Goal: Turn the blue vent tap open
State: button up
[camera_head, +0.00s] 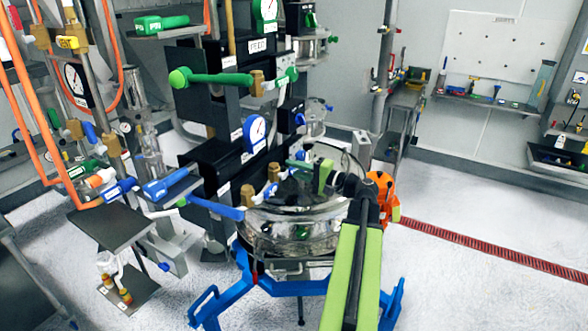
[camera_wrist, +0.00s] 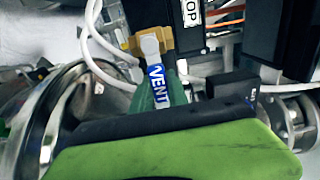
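In the wrist view, a blue label reading VENT (camera_wrist: 158,86) lies along a short tap handle with a pale lever end (camera_wrist: 150,46) at a brass fitting (camera_wrist: 168,38). A dark green part (camera_wrist: 150,98) shows around the label; I cannot tell whether it is handle or finger. My gripper (camera_head: 325,176) is over the glass and metal vessel (camera_head: 290,228) in the head view, close to a brass valve (camera_head: 273,172). Its green and black body covers the lower wrist view. I cannot tell whether it touches the tap, and the finger gap is hidden.
A blue-handled valve (camera_head: 216,208) and a blue gauge (camera_head: 255,132) stand left of my gripper. A blue frame (camera_head: 285,286) supports the vessel. In the wrist view, white tubes (camera_wrist: 92,40) and a black STOP-type box (camera_wrist: 192,22) crowd the fitting.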

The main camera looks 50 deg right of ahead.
grip_shut()
dwell(0.8)
